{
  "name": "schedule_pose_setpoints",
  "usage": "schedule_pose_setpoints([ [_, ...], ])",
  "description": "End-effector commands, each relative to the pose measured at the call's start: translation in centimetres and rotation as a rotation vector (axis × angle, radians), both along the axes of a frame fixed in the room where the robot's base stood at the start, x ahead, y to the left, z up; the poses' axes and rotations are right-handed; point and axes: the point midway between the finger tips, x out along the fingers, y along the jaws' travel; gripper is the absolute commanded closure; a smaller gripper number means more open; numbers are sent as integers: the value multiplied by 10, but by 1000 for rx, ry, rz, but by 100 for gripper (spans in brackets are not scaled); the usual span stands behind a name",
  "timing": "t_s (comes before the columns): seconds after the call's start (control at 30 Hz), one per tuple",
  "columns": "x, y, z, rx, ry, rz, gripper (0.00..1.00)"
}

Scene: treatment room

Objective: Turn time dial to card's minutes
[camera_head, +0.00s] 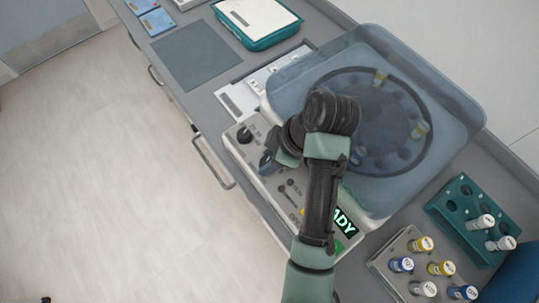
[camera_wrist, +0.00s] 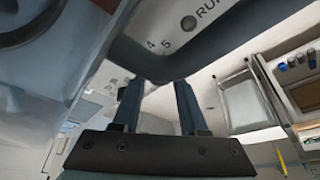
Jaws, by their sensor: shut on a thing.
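The centrifuge has a pale control panel (camera_head: 282,187) on its near side. My gripper (camera_head: 268,161) is down at this panel, its blue fingers shut on what seems to be the time dial, which the fingers and wrist hide. The dial's pointer is not visible. A black knob (camera_head: 244,135) sits free at the panel's left end. White cards with small print (camera_head: 237,103) lie behind the panel; I cannot read any minutes.
A translucent lid (camera_head: 445,90) covers the rotor. The display (camera_head: 344,222) is partly hidden by my arm and shows green letters ending in "ADY". A grey tube rack (camera_head: 392,266) and a teal rack (camera_head: 456,205) stand at right. A teal tray (camera_head: 262,42) and grey mat (camera_head: 195,55) lie behind.

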Motion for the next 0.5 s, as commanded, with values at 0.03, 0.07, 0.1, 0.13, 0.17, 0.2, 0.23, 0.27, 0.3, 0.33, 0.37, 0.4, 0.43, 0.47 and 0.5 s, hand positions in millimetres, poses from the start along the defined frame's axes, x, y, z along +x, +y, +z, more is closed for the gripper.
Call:
schedule_pose_setpoints([
  [0.03, -1, 0, 1, 1, 2, -15, 100],
  [0.07, -1, 0, 2, 1, 2, -28, 100],
  [0.1, -1, 0, 2, 1, 2, -48, 100],
  [0.13, -1, 1, 2, 2, 2, -63, 100],
  [0.17, -2, 1, 2, 1, 3, -80, 100],
  [0.2, -2, 1, 2, 1, 3, -105, 100],
  [0.23, -2, 1, 3, 1, 3, -125, 100],
  [0.27, -2, 1, 3, 2, 3, -147, 100],
  [0.3, -2, 1, 3, 1, 3, -175, 100],
  [0.33, -2, 1, 3, 1, 2, -196, 100],
  [0.37, -3, 2, 3, 1, 3, -217, 100],
  [0.4, -3, 2, 3, 1, 3, -244, 100],
  [0.43, -3, 1, 3, 1, 3, -267, 100],
  [0.47, -3, 1, 3, 0, 4, -285, 100],
  [0.5, -3, 2, 3, 1, 4, -312, 100],
])
